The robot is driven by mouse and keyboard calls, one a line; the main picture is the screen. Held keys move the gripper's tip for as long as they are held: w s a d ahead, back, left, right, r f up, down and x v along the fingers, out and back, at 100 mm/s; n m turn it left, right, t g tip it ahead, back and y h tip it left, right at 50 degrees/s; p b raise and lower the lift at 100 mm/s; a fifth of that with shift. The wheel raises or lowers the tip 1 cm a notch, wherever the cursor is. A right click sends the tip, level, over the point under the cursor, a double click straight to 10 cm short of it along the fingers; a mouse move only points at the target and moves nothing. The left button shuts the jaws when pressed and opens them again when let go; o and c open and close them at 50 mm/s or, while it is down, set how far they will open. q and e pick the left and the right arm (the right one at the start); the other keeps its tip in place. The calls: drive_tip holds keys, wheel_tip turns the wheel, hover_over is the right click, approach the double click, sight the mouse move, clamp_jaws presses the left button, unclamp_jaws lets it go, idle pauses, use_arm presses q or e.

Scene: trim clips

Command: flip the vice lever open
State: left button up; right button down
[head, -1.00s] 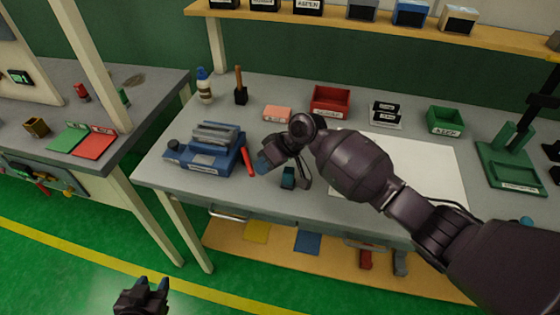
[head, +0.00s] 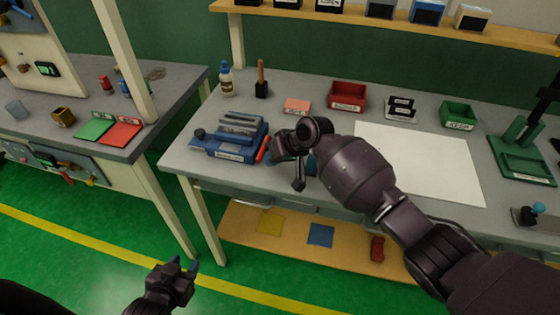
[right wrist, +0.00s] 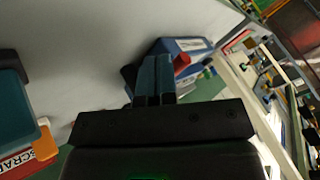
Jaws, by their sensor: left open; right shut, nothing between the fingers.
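The blue vice (head: 233,150) with grey jaws stands on the grey bench near its left front. Its red lever (head: 263,149) is on the right side, slanting with its upper end to the right. My right gripper (head: 273,157) is shut and empty, right beside the lever; I cannot tell whether they touch. In the right wrist view the shut teal fingers (right wrist: 154,80) point at the vice (right wrist: 188,45), partly covering it, and the red lever (right wrist: 182,63) shows just right of the fingertips. My left gripper (head: 180,267) is open and empty, low over the green floor, away from the bench.
A bottle (head: 226,80), a wooden-handled tool (head: 261,80), a pink block (head: 297,106) and a red bin (head: 348,97) stand behind the vice. A white sheet (head: 425,160) lies to the right. A teal object (head: 312,163) is partly hidden behind my right gripper.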

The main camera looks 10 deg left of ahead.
drive_tip(key=shift+s+a, duration=0.15)
drive_tip(key=shift+a, duration=0.15)
drive_tip(key=shift+s+a+r, duration=0.1)
drive_tip(key=shift+s+a, duration=0.05)
drive_tip(key=shift+a, duration=0.1)
idle(0.4)
drive_tip(key=shift+d, duration=0.1)
